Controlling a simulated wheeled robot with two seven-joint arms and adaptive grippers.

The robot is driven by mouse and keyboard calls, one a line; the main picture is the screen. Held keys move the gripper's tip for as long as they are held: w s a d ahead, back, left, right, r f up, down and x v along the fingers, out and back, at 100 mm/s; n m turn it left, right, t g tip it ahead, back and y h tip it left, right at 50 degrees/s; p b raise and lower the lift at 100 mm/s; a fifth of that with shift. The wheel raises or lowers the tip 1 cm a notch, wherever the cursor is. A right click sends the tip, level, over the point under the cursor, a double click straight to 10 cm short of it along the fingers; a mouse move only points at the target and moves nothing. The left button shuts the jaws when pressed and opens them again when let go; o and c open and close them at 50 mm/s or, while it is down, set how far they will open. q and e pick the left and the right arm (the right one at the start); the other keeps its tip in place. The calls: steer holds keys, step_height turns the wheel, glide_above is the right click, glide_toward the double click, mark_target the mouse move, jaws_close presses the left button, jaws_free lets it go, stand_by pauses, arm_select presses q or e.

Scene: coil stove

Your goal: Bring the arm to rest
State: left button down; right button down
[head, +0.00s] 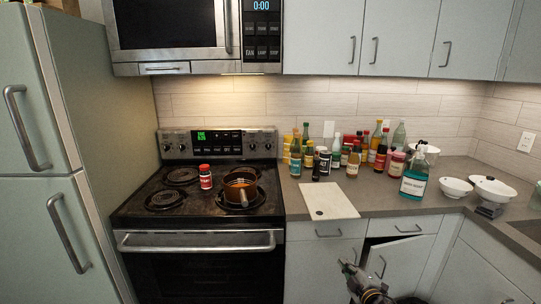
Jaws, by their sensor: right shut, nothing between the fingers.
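My right gripper (348,267) shows at the bottom of the head view, right of centre, in front of the lower cabinets. It is shut and holds nothing. Its arm comes up from the bottom edge and is partly cut off. My left gripper is out of view. The coil stove (196,243) stands to the left of the gripper. A red and white jar (205,177) stands upright on the cooktop, and a brown pot (241,188) sits on a right-hand burner.
A lower cabinet door (401,262) beside my right gripper stands ajar, with a dark gap along its top. The counter above holds a white cutting board (328,200), several bottles, a soap bottle (414,178) and white bowls (456,187). A fridge (45,140) stands left.

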steer(key=s+d+f+m+g+h, duration=0.1)
steer(key=s+d+f+m+g, duration=0.3)
steer(key=f, duration=0.6)
steer(key=d+f+m+h, duration=0.2)
steer(key=d+f, duration=0.4)
steer(key=f, duration=0.4)
steer(key=s+d+f+m+g+h, duration=0.1)
steer(key=s+d+f+m+g, duration=0.3)
steer(key=s+f, duration=1.2)
steer(key=s+f+m+g, duration=0.1)
steer(key=s+f+g, duration=0.3)
steer(key=s+f, duration=1.15)
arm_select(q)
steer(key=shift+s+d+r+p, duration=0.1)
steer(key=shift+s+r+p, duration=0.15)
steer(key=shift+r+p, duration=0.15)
arm_select(e)
steer(key=s+a+f+g, duration=0.1)
steer(key=s+a, duration=0.3)
steer(key=s, duration=0.7)
steer(key=s+a+f+g, duration=0.1)
steer(key=s+a+f, duration=0.2)
steer(key=s, duration=0.8)
steer(key=shift+a+m+g+y, duration=0.3)
steer(key=shift+a+m, duration=0.1)
steer(key=shift+a, duration=0.6)
